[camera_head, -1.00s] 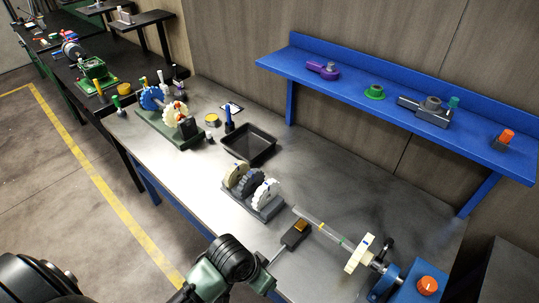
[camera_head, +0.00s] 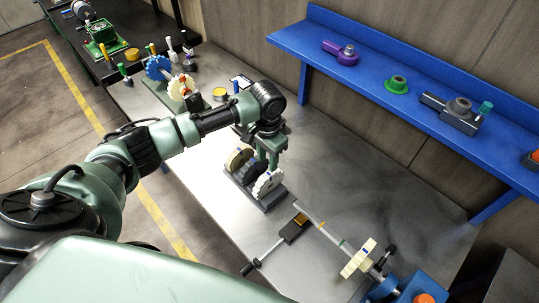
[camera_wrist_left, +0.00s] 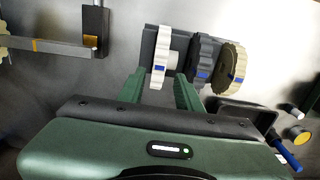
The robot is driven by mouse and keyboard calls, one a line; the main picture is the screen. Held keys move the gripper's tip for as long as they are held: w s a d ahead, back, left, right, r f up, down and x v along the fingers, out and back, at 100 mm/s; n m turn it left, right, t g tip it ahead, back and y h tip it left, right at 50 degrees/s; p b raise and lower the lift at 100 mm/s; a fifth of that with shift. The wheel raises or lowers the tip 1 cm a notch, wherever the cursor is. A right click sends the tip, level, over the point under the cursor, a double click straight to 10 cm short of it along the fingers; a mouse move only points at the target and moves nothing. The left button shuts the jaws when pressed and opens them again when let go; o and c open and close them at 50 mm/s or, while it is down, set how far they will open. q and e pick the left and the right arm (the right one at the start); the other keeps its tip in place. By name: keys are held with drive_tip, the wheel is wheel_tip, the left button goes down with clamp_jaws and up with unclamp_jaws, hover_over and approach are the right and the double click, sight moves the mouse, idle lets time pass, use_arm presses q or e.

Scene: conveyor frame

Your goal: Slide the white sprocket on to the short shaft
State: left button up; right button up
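The white sprocket (camera_head: 268,184) stands upright at the near end of a dark grey rack (camera_head: 272,202), beside a dark sprocket (camera_head: 248,173) and a beige one (camera_head: 237,158). My left gripper (camera_head: 266,158) is over the rack, pointing down. In the left wrist view, its green fingers (camera_wrist_left: 160,88) are apart, with the white sprocket (camera_wrist_left: 159,58) in the gap between their tips; I cannot tell contact. A clear banded shaft (camera_head: 328,234) carries a cream sprocket (camera_head: 358,258) by a blue mount (camera_head: 383,287). I cannot tell whether this is the short shaft. My right gripper is not seen.
At the back left, a fixture holds a blue gear (camera_head: 158,67) and a cream gear (camera_head: 181,86). A blue shelf (camera_head: 420,75) hangs behind. The bench's right middle is clear.

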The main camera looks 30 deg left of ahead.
sight(268, 174)
use_arm(q)
wheel_tip(268, 174, down, 4)
drive_tip(key=shift+w+r+b, duration=0.15)
drive_tip(key=shift+r+b, duration=0.05)
drive_tip(key=shift+b, duration=0.15)
wheel_tip(268, 174, down, 3)
drive_tip(key=b, duration=0.3)
drive_tip(key=shift+f+b, duration=0.5)
drive_tip(key=shift+b, duration=0.25)
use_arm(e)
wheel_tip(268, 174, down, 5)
use_arm(q)
drive_tip(key=shift+r, duration=0.2)
drive_tip(key=c, duration=0.3)
clamp_jaws()
drive_tip(key=shift+r+p, duration=0.5)
drive_tip(key=shift+p, duration=0.25)
wheel_tip(268, 174, up, 2)
drive_tip(key=p, duration=0.2)
drive_tip(key=shift+r+p, duration=0.2)
drive_tip(key=shift+p, duration=0.1)
drive_tip(key=shift+r+p, duration=0.6)
drive_tip(key=shift+r, duration=0.5)
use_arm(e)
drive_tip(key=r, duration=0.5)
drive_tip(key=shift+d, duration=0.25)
